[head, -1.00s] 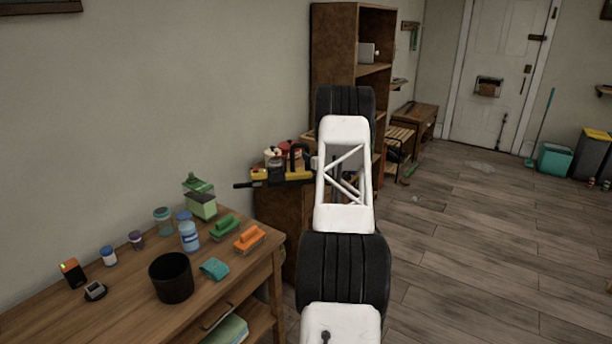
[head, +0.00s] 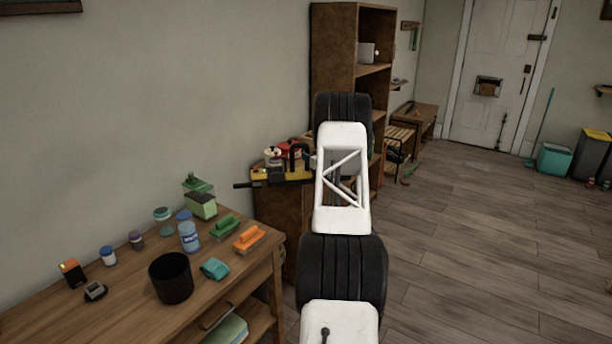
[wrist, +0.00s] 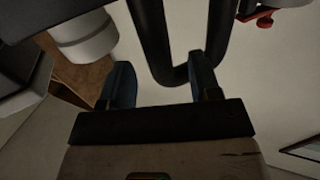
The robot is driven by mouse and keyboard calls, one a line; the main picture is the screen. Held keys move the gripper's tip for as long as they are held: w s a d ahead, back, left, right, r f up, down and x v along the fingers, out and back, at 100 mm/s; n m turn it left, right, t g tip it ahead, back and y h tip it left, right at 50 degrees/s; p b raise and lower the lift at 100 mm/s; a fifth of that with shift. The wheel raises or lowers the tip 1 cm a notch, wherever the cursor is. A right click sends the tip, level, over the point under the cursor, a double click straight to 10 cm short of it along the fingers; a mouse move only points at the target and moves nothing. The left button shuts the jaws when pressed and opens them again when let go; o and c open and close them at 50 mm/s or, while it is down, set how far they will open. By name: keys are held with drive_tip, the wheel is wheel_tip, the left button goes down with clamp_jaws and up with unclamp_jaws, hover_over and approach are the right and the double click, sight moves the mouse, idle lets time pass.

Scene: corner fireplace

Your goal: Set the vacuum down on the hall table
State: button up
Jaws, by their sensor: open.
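The vacuum (head: 286,176), yellow and black with a looped black handle, sits on top of a brown wooden stand (head: 277,212) against the wall in the head view. Its right end is hidden behind my arm. I cannot tell whether this stand is the hall table. In the wrist view my gripper (wrist: 159,74) is open, its two blue-grey fingers apart. A black loop, seemingly the vacuum's handle (wrist: 150,30), reaches down between the fingers; I cannot tell whether they touch it. My gripper is hidden behind the arm in the head view.
A white pot (head: 272,154) and red items stand behind the vacuum. A wooden workbench (head: 130,290) holds a black cup (head: 171,278), jars and brushes. A tall shelf (head: 335,50) stands beyond. A low bench (head: 415,117) is farther back. The floor at right is mostly clear.

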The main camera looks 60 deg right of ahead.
drive_tip(key=shift+w, duration=0.1)
idle(0.3)
drive_tip(key=shift+x, duration=2.55)
drive_tip(key=shift+d+r, duration=0.1)
drive_tip(key=shift+r, duration=0.05)
clamp_jaws()
drive_tip(key=shift+r, duration=0.15)
